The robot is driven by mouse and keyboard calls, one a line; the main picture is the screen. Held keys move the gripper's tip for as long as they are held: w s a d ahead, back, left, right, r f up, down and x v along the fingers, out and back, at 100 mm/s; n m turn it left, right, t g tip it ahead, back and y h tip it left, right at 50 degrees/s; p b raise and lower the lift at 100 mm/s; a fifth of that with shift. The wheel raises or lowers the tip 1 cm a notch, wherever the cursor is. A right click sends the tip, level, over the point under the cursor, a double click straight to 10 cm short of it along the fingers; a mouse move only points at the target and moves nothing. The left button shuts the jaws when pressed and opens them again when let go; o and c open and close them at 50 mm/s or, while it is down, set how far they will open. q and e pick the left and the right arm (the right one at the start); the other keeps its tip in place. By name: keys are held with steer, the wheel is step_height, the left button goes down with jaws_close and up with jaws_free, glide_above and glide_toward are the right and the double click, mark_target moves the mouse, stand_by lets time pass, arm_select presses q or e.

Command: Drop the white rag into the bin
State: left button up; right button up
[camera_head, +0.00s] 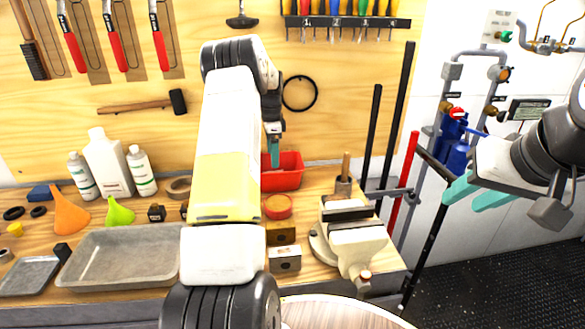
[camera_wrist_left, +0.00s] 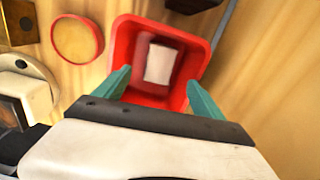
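The red bin (camera_head: 284,178) stands at the back of the wooden bench, against the board. It also shows in the left wrist view (camera_wrist_left: 197,45). A white rectangular piece (camera_wrist_left: 159,64), which looks like the white rag, lies inside the bin; I do not see it in the head view. My left gripper (camera_wrist_left: 158,93) is open and empty, its teal fingers apart over the near side of the bin. In the head view my left gripper (camera_head: 273,152) is partly hidden behind my arm. My right gripper (camera_head: 476,194) is open and empty at the right, away from the bench.
A vise (camera_head: 350,240) stands at the bench's front right. A red round tin (camera_head: 277,206) and small blocks (camera_head: 284,260) sit in front of the bin. A grey metal tray (camera_head: 125,258) and white bottles (camera_head: 108,165) are on the left. Dark rods lean right of the bin.

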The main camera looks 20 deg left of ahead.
arm_select(q)
step_height(320, 180, up, 8)
stand_by(0.6)
steer(key=shift+f, duration=0.1)
steer(key=s+d+r+n+t, duration=0.2)
steer(key=s+d+r+n, duration=0.1)
steer(key=s+d+r, duration=0.4)
steer(key=s+d+r+n+t, duration=0.1)
steer(key=s+d+r+n, duration=0.1)
steer(key=s+d+r, duration=0.5)
steer(key=s+d+f+n+t+h, duration=0.1)
steer(key=s+d+n, duration=0.1)
steer(key=s, duration=0.9)
steer(key=s+d+f+n+t+h, duration=0.1)
steer(key=s+d+n+t, duration=0.1)
steer(key=s, duration=1)
steer(key=shift+s+d+n, duration=0.25)
steer(key=shift+d+n, duration=0.6)
steer(key=shift+n, duration=0.35)
